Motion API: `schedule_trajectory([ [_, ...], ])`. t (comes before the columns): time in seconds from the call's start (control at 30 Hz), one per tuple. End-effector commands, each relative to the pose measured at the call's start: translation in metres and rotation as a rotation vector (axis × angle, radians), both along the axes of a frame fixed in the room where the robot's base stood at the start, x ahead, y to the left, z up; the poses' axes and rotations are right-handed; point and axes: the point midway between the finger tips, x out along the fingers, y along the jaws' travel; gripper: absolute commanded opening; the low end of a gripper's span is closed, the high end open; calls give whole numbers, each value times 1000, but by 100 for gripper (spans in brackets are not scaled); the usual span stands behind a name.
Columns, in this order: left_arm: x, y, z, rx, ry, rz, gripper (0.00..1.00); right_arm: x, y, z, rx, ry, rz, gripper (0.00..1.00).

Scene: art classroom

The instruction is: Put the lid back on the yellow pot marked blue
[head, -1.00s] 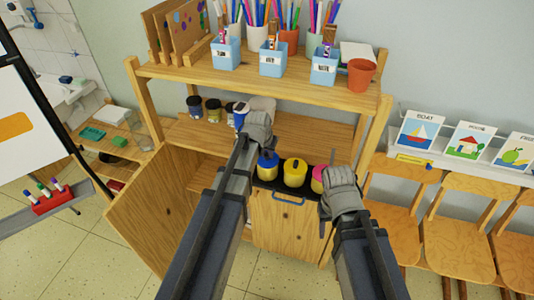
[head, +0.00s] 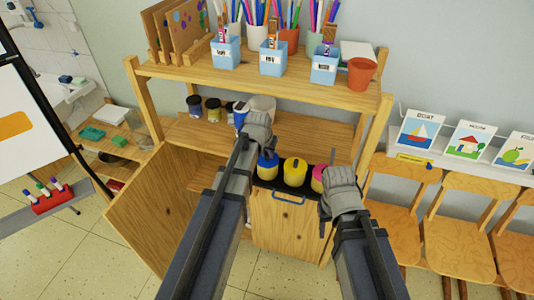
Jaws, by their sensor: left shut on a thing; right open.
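Three small pots stand in a row on a dark tray (head: 287,187) at the cabinet's front edge. The left one (head: 268,168) shows blue with yellow at its top. The middle one (head: 295,168) is yellow with a dark patch on top. The right one (head: 317,180) is pink and yellow, partly behind my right gripper. No marking is readable. My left gripper (head: 256,128) is shut above and behind the left pot. What it holds is not clear; a pale rounded thing (head: 262,102) and a blue-and-white thing (head: 240,113) show beside it. My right gripper (head: 341,181) is open beside the pink pot.
Dark jars (head: 213,108) stand on the lower shelf at the left. Blue cups (head: 273,60) with brushes and an orange pot (head: 361,74) fill the top shelf. A cabinet door (head: 150,210) stands open at the left. Wooden chairs (head: 455,230) line the right wall.

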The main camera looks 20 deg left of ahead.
Motion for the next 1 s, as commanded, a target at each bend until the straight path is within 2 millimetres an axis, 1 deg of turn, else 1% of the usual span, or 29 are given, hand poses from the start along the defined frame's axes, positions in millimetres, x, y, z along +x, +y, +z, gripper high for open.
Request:
schedule_trajectory([
  [0.27,0,0,0,0,0,0,0,0,0,0,0,0,0,50],
  [0.3,0,0,0,0,0,0,23,0,0,0,0,0,0,50],
  [0.5,0,0,0,0,0,0,45,0,0,0,0,0,0,50],
  [0.57,0,0,0,0,0,0,52,0,0,0,0,0,0,50],
  [0.6,0,0,0,0,0,0,53,0,0,0,0,0,0,50],
  [0.77,0,0,0,0,0,0,54,0,0,0,0,0,0,50],
  [1.0,0,0,0,0,0,0,81,0,0,0,0,0,0,50],
])
